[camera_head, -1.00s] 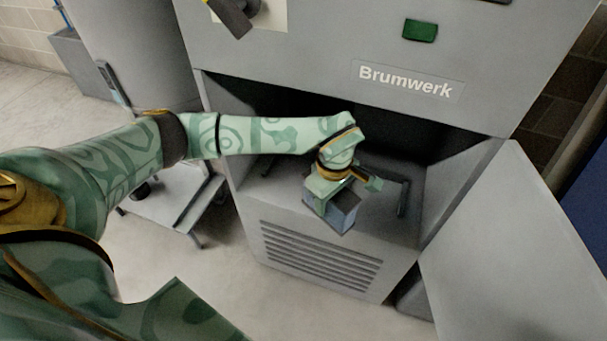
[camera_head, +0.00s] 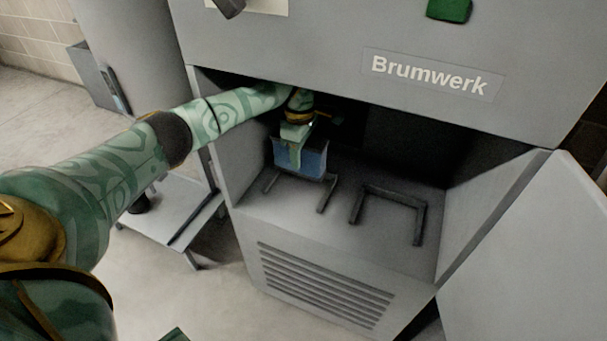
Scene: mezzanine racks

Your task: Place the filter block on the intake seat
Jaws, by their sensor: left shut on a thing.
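The blue filter block (camera_head: 315,163) is in the head view, inside the open compartment of the grey Brumwerk cabinet, at its left side. My left gripper (camera_head: 295,151) is shut on the block, with a green finger across its front face. The block looks upright, over a dark U-shaped frame (camera_head: 326,194) on the compartment floor. I cannot tell whether it touches the frame, whose back part it hides. A second dark U-shaped frame (camera_head: 395,195), empty, lies to the right. No label shows which frame is the intake seat. My right gripper is not in view.
The cabinet's upper housing (camera_head: 330,50) overhangs the compartment, close above my left arm. An open door panel (camera_head: 530,240) stands at the right. The compartment's side walls flank the opening. A low grey stand (camera_head: 172,205) is at the left.

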